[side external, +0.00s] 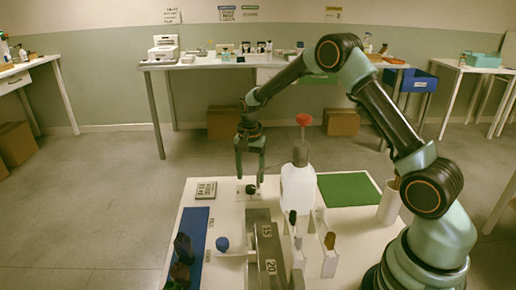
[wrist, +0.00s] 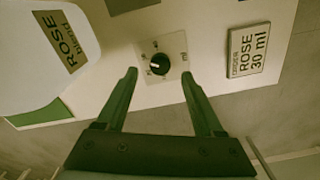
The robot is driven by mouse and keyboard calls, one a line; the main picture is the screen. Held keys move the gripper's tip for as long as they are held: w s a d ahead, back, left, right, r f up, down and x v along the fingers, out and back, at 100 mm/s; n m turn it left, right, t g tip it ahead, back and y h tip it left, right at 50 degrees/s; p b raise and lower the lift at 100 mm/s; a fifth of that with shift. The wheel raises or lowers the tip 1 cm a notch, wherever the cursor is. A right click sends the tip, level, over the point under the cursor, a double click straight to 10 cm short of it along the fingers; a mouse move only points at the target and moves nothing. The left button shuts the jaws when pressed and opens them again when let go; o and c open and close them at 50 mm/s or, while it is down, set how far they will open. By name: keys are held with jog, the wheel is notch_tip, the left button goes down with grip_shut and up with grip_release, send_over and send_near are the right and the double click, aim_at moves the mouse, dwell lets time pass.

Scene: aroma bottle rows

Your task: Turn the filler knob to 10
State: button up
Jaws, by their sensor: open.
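The filler knob (wrist: 159,64) is a small black dial with a white mark, on a pale square plate (wrist: 172,45) with small printed numbers around it. The mark seems to point left; I cannot read the numbers surely. In the side view the knob (side external: 250,189) sits at the far end of the white table. My gripper (wrist: 159,74) is open and empty, pointing down over the plate, one finger on each side of the knob and apart from it. In the side view my gripper (side external: 250,176) is just above the knob.
A white bottle labelled ROSE blend (wrist: 45,50) stands to the left; in the side view the bottle (side external: 298,187) has a red top. A "ROSE 30 ml" card (wrist: 247,48) lies right of the knob. Grey blocks marked 15 and 20 (side external: 268,250) stand nearer the front.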

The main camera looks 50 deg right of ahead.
aim_at(251, 187)
jog(key=shift+f, duration=2.1)
grip_shut()
